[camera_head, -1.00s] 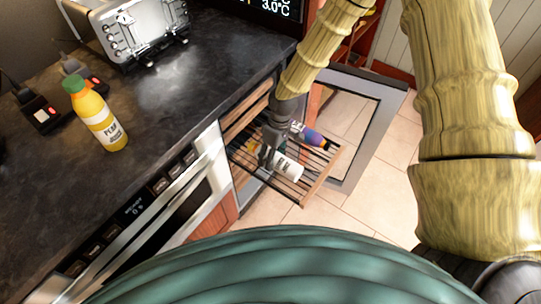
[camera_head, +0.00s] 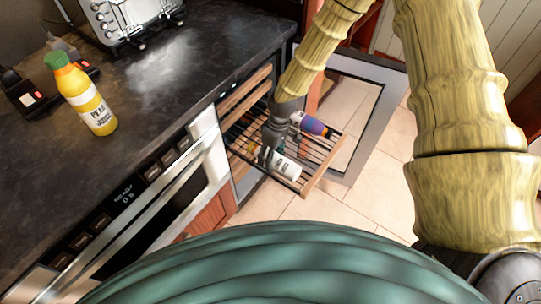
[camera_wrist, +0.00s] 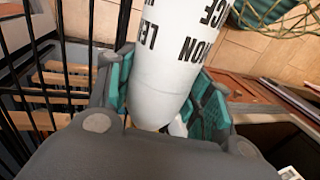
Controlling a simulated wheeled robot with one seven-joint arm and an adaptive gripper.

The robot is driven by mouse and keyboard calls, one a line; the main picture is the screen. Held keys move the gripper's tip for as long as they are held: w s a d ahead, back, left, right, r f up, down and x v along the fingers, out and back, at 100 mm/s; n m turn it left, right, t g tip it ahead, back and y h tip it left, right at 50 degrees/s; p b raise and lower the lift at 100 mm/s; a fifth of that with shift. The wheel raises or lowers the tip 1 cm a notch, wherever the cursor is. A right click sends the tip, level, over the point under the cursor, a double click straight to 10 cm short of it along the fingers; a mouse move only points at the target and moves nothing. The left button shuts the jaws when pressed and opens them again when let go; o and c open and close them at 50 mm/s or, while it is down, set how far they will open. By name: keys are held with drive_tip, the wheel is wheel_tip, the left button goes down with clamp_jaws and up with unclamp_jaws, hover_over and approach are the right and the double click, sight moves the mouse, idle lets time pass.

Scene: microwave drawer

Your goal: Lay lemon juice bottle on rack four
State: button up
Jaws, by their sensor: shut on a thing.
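The lemon juice bottle (camera_head: 283,165) is white with black lettering and lies roughly level over the pulled-out wire rack (camera_head: 322,157) with a wooden front bar. My gripper (camera_head: 266,153) is shut on it from above. In the wrist view, my gripper's teal pads (camera_wrist: 165,100) sit on either side of the white bottle (camera_wrist: 172,55), with "LEMON JUICE" lettering partly showing. I cannot tell whether the bottle touches the wires. My gripper hides part of the bottle in the head view.
A purple bottle with an orange end (camera_head: 312,125) lies on the same rack, behind the held bottle. Wooden fronts of other racks (camera_head: 246,90) sit inside the cabinet. An open glass-panelled door (camera_head: 370,130) stands right of the rack. A pear juice bottle (camera_head: 82,95) stands on the dark counter.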

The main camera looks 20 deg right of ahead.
drive_tip(key=o, duration=1.4)
drive_tip(key=shift+o, duration=0.2)
drive_tip(key=v, duration=1.2)
